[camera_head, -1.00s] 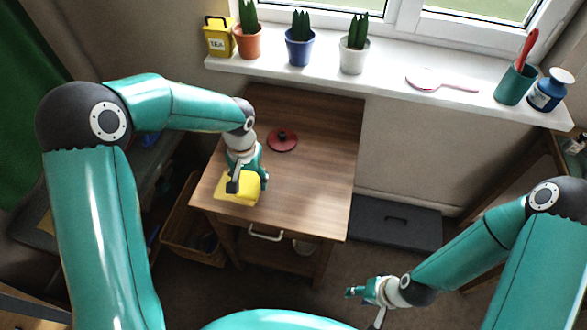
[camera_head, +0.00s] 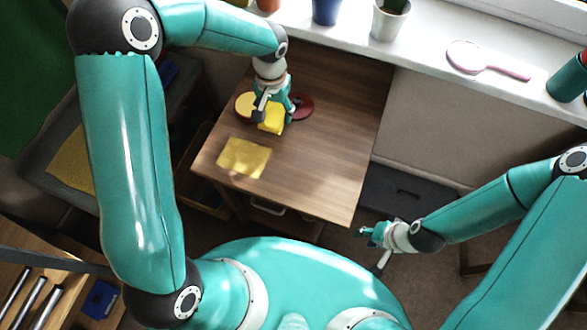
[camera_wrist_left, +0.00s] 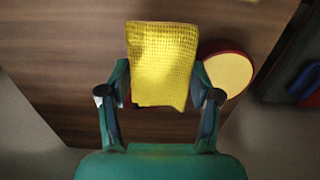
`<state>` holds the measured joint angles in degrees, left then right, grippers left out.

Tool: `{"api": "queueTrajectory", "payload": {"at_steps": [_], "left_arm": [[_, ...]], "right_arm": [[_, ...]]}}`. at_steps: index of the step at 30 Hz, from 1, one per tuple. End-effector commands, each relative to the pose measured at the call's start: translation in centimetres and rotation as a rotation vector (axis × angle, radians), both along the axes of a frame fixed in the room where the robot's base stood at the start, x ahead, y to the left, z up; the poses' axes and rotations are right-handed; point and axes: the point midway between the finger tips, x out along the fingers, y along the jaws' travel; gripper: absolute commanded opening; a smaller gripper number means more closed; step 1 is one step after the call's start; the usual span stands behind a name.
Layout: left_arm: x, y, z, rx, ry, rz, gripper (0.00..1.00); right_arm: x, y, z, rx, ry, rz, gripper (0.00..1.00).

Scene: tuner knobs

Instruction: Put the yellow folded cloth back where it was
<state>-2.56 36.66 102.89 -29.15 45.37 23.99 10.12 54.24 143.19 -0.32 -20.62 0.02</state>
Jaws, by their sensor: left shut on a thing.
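My left gripper (camera_head: 269,113) is shut on the yellow folded cloth (camera_head: 271,122), over the back left part of the wooden tabletop. In the left wrist view the waffle-textured cloth (camera_wrist_left: 161,62) sits between the two fingertips (camera_wrist_left: 160,98) and sticks out beyond them. I cannot tell whether it touches the tabletop. A flat yellow square (camera_head: 244,157) lies on the tabletop nearer to me. My right gripper (camera_head: 372,235) is off to the right of the table, low and small in view; its jaw state is unclear.
A yellow disc (camera_head: 244,104) lies left of my left gripper; in the left wrist view it has a red rim (camera_wrist_left: 226,76). A dark red round lid (camera_head: 303,106) is just right of the gripper. The tabletop (camera_head: 330,160) is clear at the right. Pots line the windowsill.

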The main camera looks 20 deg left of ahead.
Motion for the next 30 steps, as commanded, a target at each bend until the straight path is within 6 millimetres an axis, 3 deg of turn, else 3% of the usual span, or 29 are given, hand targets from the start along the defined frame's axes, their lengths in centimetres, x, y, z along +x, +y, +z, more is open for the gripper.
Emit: {"api": "queueTrajectory", "payload": {"at_steps": [4, 7, 12, 18, 23, 30], "left_arm": [[-0.6, -1.2, 2.1, 0.004, -0.007, -0.003, 0.31], [-1.9, -2.9, 5.0, 0.008, -0.013, -0.006, 0.31], [-6.0, -6.2, 10.6, 0.007, -0.015, -0.016, 0.31], [-10.4, -8.0, 14.4, 0.002, -0.004, -0.028, 0.31], [-11.4, -8.2, 13.4, 0.003, 0.005, -0.03, 0.31], [-11.4, -8.2, 7.3, 0.005, 0.009, -0.029, 0.31]], "right_arm": [[0.0, 0.0, -0.7, 0.0, 0.0, 0.0, 0.4], [0.0, 0.0, -1.5, 0.0, 0.0, 0.0, 0.4], [0.0, 0.0, -2.9, 0.0, 0.0, 0.0, 0.4], [0.0, 0.0, -3.8, 0.0, 0.0, 0.0, 0.4], [0.0, 0.0, -4.3, 0.0, -0.001, 0.0, 0.4], [0.0, 0.0, -5.3, 0.0, -0.001, 0.0, 0.4]]}}
